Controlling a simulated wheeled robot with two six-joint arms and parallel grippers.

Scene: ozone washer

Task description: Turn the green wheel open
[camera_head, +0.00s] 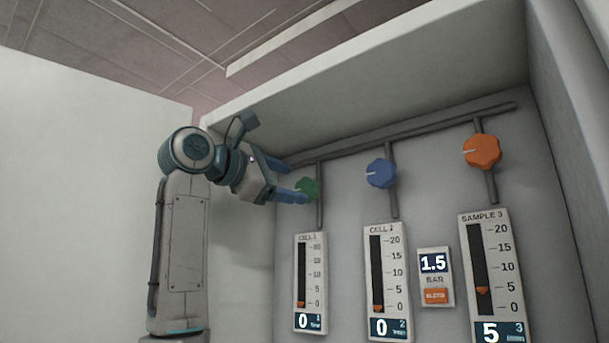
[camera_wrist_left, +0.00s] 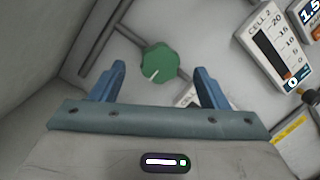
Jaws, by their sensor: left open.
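The green wheel (camera_head: 311,188) is on a vertical pipe at the left of the panel, above the Cell 1 gauge (camera_head: 310,284). That gauge reads 0. In the left wrist view the green wheel (camera_wrist_left: 159,62) has a pale pointer line and sits ahead of the fingertips, between them. My left gripper (camera_head: 294,181) is open, its blue fingers close to the wheel; the near finger hides part of it in the head view. The open left gripper (camera_wrist_left: 157,78) is empty in its wrist view. I cannot tell whether a finger touches the wheel. My right gripper is not in view.
A blue wheel (camera_head: 381,173) and an orange wheel (camera_head: 482,151) are on pipes to the right. The Cell 2 gauge (camera_head: 387,280) reads 0 and the Sample 3 gauge (camera_head: 490,275) reads 5. A 1.5 bar display (camera_head: 433,263) stands between them. A shelf (camera_head: 380,80) overhangs the panel.

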